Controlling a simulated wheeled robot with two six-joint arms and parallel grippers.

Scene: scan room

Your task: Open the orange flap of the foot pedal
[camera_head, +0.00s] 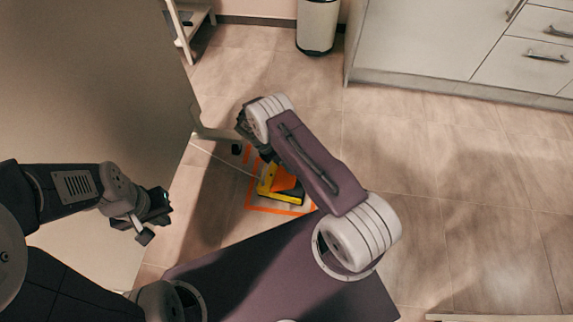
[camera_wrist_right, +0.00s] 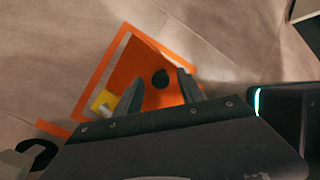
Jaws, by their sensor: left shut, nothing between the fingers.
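The foot pedal (camera_head: 267,184) is a small yellow and black unit on the floor, and its orange flap (camera_head: 285,181) shows beside my right arm, which covers part of it. In the right wrist view the flap (camera_wrist_right: 158,98) is a broad orange surface with a dark round spot, and a yellow bit of the pedal (camera_wrist_right: 103,102) shows at its left. My right gripper (camera_wrist_right: 161,76) has its fingers apart over the flap; contact cannot be told. In the head view it is mostly hidden by its arm. My left gripper (camera_head: 146,224) is shut and empty, left of the pedal.
An orange outline (camera_head: 280,211) is marked on the floor around the pedal. A large beige panel (camera_head: 90,100) stands at the left. A bin (camera_head: 317,27) and white drawers (camera_head: 440,40) are at the back. The tiled floor (camera_head: 450,160) at right is clear.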

